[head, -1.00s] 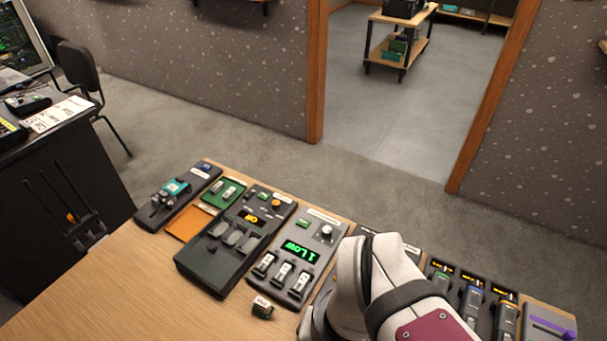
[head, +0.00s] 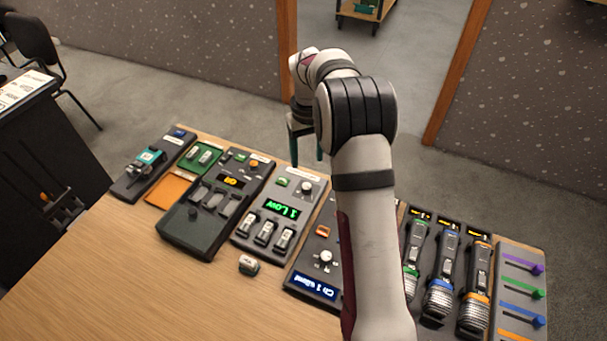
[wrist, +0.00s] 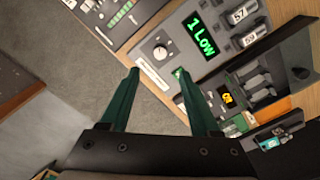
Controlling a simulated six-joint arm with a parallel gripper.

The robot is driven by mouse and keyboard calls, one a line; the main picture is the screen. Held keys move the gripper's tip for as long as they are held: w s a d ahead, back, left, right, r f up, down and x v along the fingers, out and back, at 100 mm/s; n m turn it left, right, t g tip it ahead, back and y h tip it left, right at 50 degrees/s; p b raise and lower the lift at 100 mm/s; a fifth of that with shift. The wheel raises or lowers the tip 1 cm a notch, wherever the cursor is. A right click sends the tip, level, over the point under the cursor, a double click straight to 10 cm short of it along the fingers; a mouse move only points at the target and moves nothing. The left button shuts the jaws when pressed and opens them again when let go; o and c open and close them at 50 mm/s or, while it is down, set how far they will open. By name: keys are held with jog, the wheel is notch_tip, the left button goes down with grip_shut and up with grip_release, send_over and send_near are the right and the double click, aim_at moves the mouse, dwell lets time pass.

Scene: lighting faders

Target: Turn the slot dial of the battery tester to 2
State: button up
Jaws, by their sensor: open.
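The battery tester (head: 262,218) is a grey panel on the table with a green display (head: 282,209) that reads "1 Low". Three batteries (head: 264,232) sit in its near slots. Its slot dial (head: 306,187) is a round light knob at the far right corner. My gripper (head: 306,152) is open and empty above the panel's far end. In the wrist view its dark green fingertips (wrist: 157,74) are apart, with the dial just beyond the gap between them.
A grey device with an orange display (head: 233,182) stands to the left. A panel with a blue display (head: 313,286) stands to the right, partly hidden by my arm.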

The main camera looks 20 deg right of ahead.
aim_at(307, 186)
notch_tip(307, 186, down, 10)
jog(key=shift+f, duration=0.15)
grip_shut()
dwell(0.3)
